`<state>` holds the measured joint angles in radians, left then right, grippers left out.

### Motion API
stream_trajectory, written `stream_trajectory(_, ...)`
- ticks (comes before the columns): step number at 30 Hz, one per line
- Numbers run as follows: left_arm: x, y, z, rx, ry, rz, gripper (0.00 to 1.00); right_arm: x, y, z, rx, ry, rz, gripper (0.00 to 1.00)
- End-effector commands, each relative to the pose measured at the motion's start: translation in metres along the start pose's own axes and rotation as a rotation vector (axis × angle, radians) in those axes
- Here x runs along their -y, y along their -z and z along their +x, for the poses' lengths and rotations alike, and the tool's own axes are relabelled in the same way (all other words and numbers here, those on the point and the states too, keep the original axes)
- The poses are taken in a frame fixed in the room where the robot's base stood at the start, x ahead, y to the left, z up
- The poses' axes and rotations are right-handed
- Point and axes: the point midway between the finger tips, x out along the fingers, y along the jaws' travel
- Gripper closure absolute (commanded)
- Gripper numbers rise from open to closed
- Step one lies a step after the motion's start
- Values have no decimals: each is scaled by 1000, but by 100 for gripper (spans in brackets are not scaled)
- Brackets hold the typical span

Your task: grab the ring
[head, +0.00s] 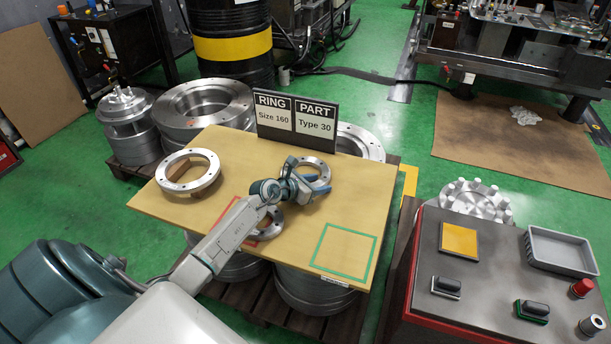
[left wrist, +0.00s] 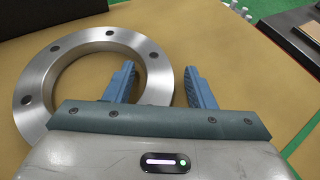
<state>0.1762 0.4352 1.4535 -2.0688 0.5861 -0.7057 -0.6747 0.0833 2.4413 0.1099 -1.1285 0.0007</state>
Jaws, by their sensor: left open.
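A steel ring (head: 326,168) with bolt holes lies flat on the tan tabletop just below the sign. It fills the left of the left wrist view (left wrist: 40,85). My left gripper (head: 316,181) is open over this ring. In the left wrist view its blue fingers (left wrist: 160,72) appear on either side of the ring's right rim, one over the hole and one outside. I cannot tell whether they touch it. A larger ring (head: 206,161) lies at the table's left. Another ring (head: 267,228) lies by the red square, partly hidden by my left arm. My right gripper is out of view.
A sign (head: 296,121) reading "RING Size 160, PART Type 30" stands at the table's (head: 365,195) back edge. A green outlined square (head: 345,250) at the front right is empty. A control console (head: 475,265) stands to the right, beyond a gap.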

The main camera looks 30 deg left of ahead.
Motion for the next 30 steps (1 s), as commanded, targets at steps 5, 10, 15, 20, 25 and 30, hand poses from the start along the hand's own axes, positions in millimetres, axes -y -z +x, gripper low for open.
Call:
stream_trajectory(5,0,0,0,0,0,0,50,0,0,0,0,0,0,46)
stream_trajectory(10,0,0,0,0,0,0,84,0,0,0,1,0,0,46)
stream_trajectory(15,0,0,0,0,0,0,100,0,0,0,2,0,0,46)
stream_trajectory(20,0,-2,-1,3,-1,2,100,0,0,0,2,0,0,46)
stream_trajectory(25,0,-6,-2,4,-1,3,100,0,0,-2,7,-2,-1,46)
stream_trajectory(30,0,-19,-8,5,0,4,100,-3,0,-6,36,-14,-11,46)
